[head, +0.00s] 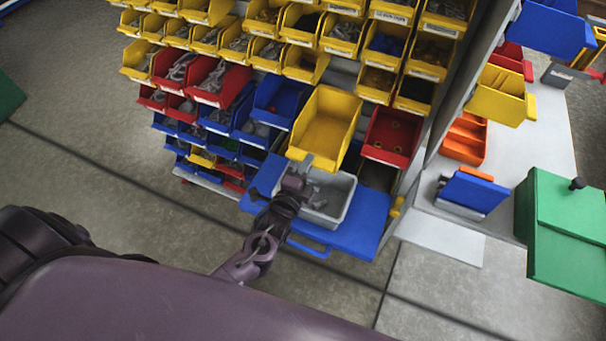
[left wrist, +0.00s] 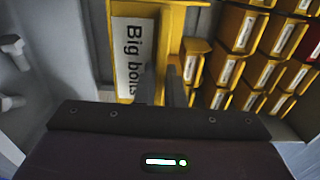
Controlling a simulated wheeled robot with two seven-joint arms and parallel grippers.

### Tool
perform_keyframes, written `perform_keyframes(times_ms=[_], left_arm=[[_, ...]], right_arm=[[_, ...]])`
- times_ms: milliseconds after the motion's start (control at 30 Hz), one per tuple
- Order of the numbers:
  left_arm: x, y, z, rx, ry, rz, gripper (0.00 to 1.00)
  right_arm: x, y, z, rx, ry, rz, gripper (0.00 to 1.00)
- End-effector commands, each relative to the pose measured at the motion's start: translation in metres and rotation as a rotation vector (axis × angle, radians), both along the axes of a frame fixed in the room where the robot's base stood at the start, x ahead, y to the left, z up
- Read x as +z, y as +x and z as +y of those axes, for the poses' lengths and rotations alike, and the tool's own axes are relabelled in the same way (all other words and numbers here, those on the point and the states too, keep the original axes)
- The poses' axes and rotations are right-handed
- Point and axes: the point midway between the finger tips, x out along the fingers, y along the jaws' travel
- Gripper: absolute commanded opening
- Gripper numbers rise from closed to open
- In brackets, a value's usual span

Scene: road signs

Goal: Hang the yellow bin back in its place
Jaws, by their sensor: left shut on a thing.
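The large yellow bin (head: 326,122) is empty and tilted, its open top facing my head camera. It is in front of the bin rack, between a blue bin and a red bin. My left gripper (head: 303,166) is shut on its front lower edge. In the left wrist view the bin (left wrist: 175,20) shows close up with a "Big bolts" label (left wrist: 130,58) beside the fingers. Whether the bin's back touches the rack is hidden. My right gripper is not in view.
The rack holds many small yellow, red and blue bins (head: 275,100). Below the yellow bin, a grey bin (head: 330,198) with bolts stands on a blue shelf (head: 362,225). A red bin (head: 392,135) is close on the right. A green box (head: 565,230) stands far right.

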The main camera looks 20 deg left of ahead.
Motion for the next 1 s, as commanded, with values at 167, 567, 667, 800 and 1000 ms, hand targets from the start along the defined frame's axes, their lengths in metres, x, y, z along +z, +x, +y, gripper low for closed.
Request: perform_keyframes(times_ms=[167,567,667,800,1000], left_arm=[[-0.001,0.017,-0.001,0.001,0.000,-0.005,0.00],[-0.002,0.053,-0.002,0.001,0.000,-0.004,0.00],[-0.002,0.063,-0.002,0.001,0.000,-0.004,0.00],[-0.002,0.075,-0.003,0.000,-0.001,-0.004,0.00],[-0.001,0.093,-0.003,0.000,0.000,-0.004,0.00]], right_arm=[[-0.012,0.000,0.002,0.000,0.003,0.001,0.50],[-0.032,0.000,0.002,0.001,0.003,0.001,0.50],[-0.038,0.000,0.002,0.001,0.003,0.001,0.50],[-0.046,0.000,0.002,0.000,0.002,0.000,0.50],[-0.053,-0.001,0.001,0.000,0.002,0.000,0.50]])
